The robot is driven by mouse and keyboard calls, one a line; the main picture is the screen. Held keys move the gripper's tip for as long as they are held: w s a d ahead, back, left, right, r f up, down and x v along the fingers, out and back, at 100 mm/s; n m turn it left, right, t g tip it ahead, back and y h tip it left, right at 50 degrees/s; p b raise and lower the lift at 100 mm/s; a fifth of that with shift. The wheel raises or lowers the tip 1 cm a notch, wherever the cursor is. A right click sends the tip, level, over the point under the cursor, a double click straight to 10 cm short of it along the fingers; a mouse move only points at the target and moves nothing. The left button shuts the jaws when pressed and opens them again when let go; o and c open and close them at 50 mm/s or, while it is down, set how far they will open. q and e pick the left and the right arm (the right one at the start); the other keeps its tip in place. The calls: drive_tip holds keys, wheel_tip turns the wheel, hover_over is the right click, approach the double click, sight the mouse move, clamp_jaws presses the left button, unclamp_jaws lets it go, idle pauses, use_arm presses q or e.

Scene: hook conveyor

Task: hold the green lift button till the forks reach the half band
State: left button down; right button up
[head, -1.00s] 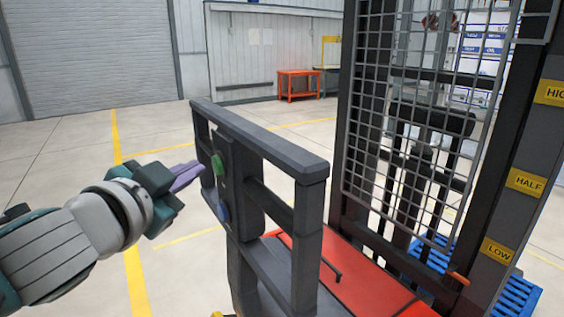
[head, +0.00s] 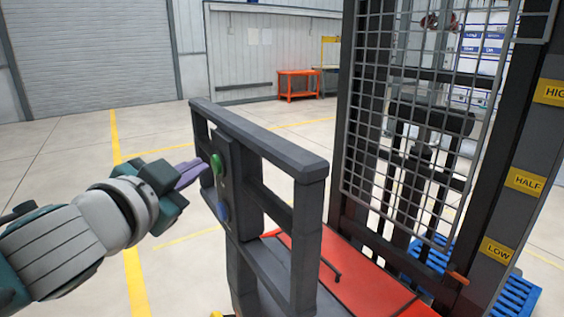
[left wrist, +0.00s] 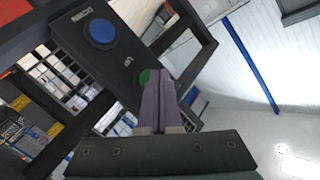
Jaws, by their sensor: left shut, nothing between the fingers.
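The green lift button (head: 216,164) is on a dark control panel on the grey guard frame (head: 262,139). A blue button (head: 223,211) is below it. My left gripper (head: 203,167) is shut and empty, its purple fingertips just left of the green button. In the left wrist view the fingertips (left wrist: 160,74) partly cover the green button (left wrist: 143,77); I cannot tell if they touch it. The mast carries yellow LOW (head: 496,251), HALF (head: 525,182) and HIGH (head: 552,92) bands. An orange pointer (head: 458,278) is near LOW. My right gripper is not in view.
A red truck body (head: 365,287) lies behind the guard frame, with a wire mesh screen (head: 420,110) on the mast. A blue pallet (head: 517,297) is at right. An orange table (head: 298,84) stands far back. The floor at left is open.

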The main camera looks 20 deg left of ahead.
use_arm(q)
drive_tip(key=shift+w+d, duration=0.4)
idle(2.1)
drive_tip(key=shift+s+a, duration=0.15)
idle(2.8)
drive_tip(key=shift+s+a, duration=0.45)
drive_tip(key=shift+s, duration=0.05)
drive_tip(key=shift+s+a+p, duration=0.6)
drive_tip(key=shift+s+a, duration=1.05)
drive_tip(key=shift+s, duration=0.3)
